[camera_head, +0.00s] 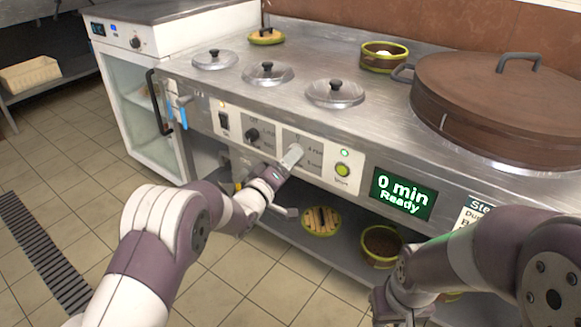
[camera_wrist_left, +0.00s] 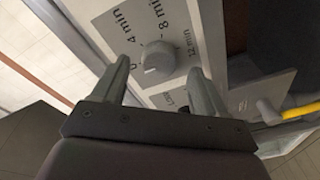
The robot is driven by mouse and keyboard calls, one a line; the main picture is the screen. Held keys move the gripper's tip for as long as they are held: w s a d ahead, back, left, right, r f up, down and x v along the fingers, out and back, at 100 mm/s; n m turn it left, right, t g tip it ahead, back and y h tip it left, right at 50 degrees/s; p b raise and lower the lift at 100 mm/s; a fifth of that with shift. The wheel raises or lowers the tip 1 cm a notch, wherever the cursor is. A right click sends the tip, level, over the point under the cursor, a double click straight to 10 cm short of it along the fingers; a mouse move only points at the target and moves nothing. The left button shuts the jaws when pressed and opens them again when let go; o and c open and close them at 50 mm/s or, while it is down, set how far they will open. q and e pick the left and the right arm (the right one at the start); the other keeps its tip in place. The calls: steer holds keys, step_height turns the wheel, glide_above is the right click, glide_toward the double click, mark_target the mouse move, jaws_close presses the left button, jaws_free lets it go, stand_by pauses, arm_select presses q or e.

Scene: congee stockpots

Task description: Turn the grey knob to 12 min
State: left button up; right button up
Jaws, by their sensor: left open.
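The grey knob (camera_wrist_left: 158,57) sits on a light dial plate marked 0, 4 min, 8 min and 12 min in the left wrist view. My left gripper (camera_wrist_left: 160,72) is open, with one finger on each side of the knob; contact is not clear. The green display (camera_head: 404,194) reads "0 min Ready". The knob's pointer is too small to read surely. My right gripper (camera_head: 396,303) is low at the bottom right, partly cut off, its jaws unclear.
A black knob (camera_head: 252,135) and a switch (camera_head: 223,122) are left of the dial. A large brown lid (camera_head: 500,95) and several steel lids are on the counter above. A shelf below holds bowls.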

arm_select(q)
steer(key=x, duration=0.2)
steer(key=shift+w+d, duration=0.1)
steer(key=shift+w, duration=0.2)
steer(key=c, duration=1.1)
steer(key=shift+o, duration=0.2)
